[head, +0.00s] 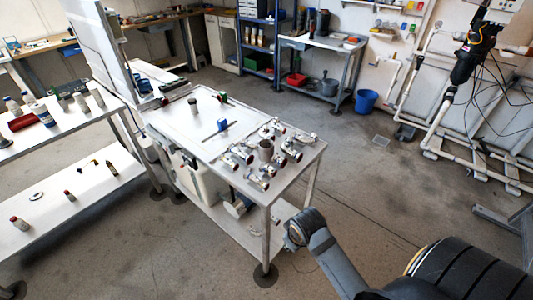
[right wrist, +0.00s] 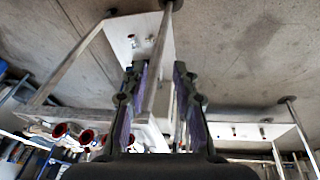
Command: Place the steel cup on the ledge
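A grey metal cup-like cylinder (head: 265,150) stands upright among shiny pipe fittings on the steel table (head: 184,137); it looks like the steel cup, but it is small in view. I cannot tell which surface is the ledge. My right arm reaches in from the lower right of the head view, its end beside the table's near corner, below and apart from the cup. In the right wrist view my right gripper (right wrist: 158,70) has its two dark fingers apart, with nothing held; a table leg shows behind the gap. My left gripper is not in view.
Several metal fittings (head: 292,153) crowd around the cup. The table has a lower shelf (head: 238,228) and a near leg (head: 265,238). A white shelf unit (head: 95,165) with bottles stands at left. A blue bucket (head: 366,101) stands behind.

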